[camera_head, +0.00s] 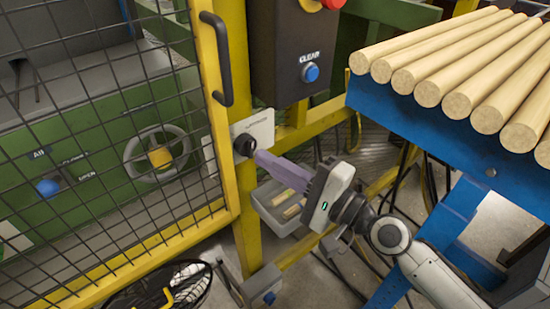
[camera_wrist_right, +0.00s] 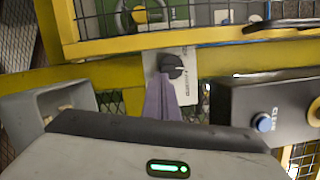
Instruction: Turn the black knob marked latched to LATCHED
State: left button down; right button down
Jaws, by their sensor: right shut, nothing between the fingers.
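The black knob (camera_head: 244,145) sits on a pale plate (camera_head: 259,128) on the yellow post beside the mesh gate. The plate carries small lettering that is too small to read surely in the head view. In the right wrist view the knob (camera_wrist_right: 172,66) shows a pale pointer line on its face. My right gripper (camera_head: 258,156) has its purple fingers pointed at the knob, shut with nothing between them. The fingertips (camera_wrist_right: 168,80) are at or just short of the knob; I cannot tell whether they touch it. My left gripper is not in view.
The yellow mesh gate with a black handle (camera_head: 217,58) stands left. A blue rack (camera_head: 440,125) of wooden rods is at right. A grey bin (camera_head: 276,205) sits below my gripper.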

jog(key=shift+s+a+f+m+t+b, duration=0.1)
jog(key=shift+s+a+m+t+b, duration=0.15)
jog(key=shift+m, duration=0.9)
jog(key=shift+s+a+f+m+t+b, duration=0.1)
jog(key=shift+a+f+m+t+b, duration=0.2)
jog(key=shift+m, duration=0.8)
jog(key=shift+s+a+r+m+t+b, duration=0.15)
jog(key=shift+m+t, duration=0.2)
jog(key=shift+m, duration=0.8)
jog(key=shift+f, duration=0.1)
